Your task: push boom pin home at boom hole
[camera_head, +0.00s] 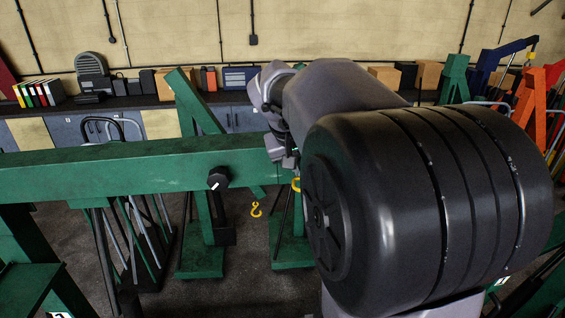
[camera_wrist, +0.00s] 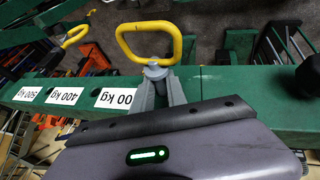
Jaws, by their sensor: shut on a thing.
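The boom pin shows its yellow loop handle (camera_wrist: 152,40) in the wrist view, with a grey collar below it between my fingertips. My gripper (camera_wrist: 157,80) is shut on the pin at that collar. In the head view my gripper (camera_head: 289,160) is at the boom's near side, with part of the yellow handle (camera_head: 296,184) showing below it. The green boom (camera_head: 120,168) runs across the head view; in the wrist view the boom (camera_wrist: 225,88) lies behind the fingers. The boom hole and the pin's shank are hidden, so I cannot tell how deep the pin sits.
White load labels (camera_wrist: 63,96) line the boom; the one beside my gripper is partly covered. A black knob (camera_head: 218,178) sticks out from the boom. A yellow hook (camera_head: 256,209) hangs beyond it. My dark arm covers the right side. A bench with boxes (camera_head: 240,78) stands behind.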

